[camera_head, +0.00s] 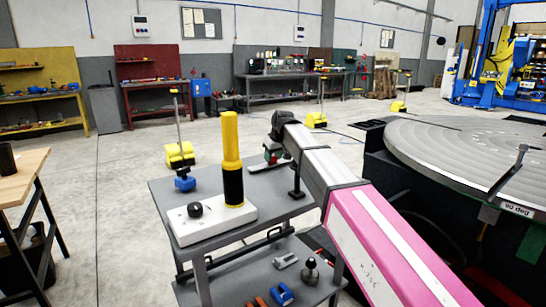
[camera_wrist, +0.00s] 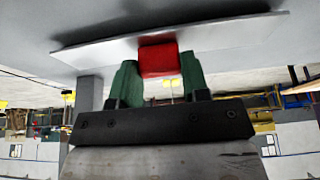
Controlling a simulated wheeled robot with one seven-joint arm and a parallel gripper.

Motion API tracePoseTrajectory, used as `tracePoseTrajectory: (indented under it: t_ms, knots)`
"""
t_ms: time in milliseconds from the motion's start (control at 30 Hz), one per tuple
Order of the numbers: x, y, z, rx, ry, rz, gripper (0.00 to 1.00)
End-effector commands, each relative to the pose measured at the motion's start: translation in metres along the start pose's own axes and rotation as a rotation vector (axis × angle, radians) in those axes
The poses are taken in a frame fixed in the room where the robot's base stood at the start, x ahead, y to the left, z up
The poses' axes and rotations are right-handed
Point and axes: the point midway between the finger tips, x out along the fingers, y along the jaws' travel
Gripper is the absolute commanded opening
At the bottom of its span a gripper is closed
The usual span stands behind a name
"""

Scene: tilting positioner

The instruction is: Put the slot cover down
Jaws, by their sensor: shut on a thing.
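The slot cover is a thin grey plate (camera_wrist: 235,36) with a red block-shaped grip (camera_wrist: 158,58) in the wrist view. My gripper (camera_wrist: 158,66) has green fingers, one on each side of the red grip, and is shut on it. In the head view my gripper (camera_head: 271,155) is at the far right part of the grey cart top (camera_head: 265,190). The plate (camera_head: 262,167) shows there as a thin, roughly level strip at the cart top. I cannot tell whether it touches the cart. My arm hides part of this area.
The cart top also holds a white box (camera_head: 190,228) with a black knob, a yellow and black cylinder (camera_head: 232,155) and a black post (camera_head: 296,182). Several small parts lie on the lower shelf. The large round table (camera_head: 450,145) stands at the right. A wooden bench (camera_head: 20,175) is at the left.

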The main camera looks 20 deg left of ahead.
Motion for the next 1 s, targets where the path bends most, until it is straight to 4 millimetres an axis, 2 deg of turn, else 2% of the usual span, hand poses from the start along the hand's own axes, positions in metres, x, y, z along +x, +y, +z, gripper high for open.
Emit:
tracePoseTrajectory:
  t_ms: [67,100,167,433,567,667,1000]
  knots:
    - [0.002,0.0,0.001,0.0,0.0,0.0,0.11]
    - [0.002,0.0,0.001,0.0,0.0,0.0,0.52]
    - [0.002,0.0,0.001,0.0,0.0,0.0,0.68]
    - [0.001,0.0,0.001,0.0,0.0,0.0,0.68]
    - [-0.005,0.0,0.0,0.0,0.0,0.0,0.68]
    - [-0.017,0.0,0.0,0.0,0.001,0.0,0.68]
    - [-0.08,0.0,0.0,0.001,0.002,0.001,0.68]
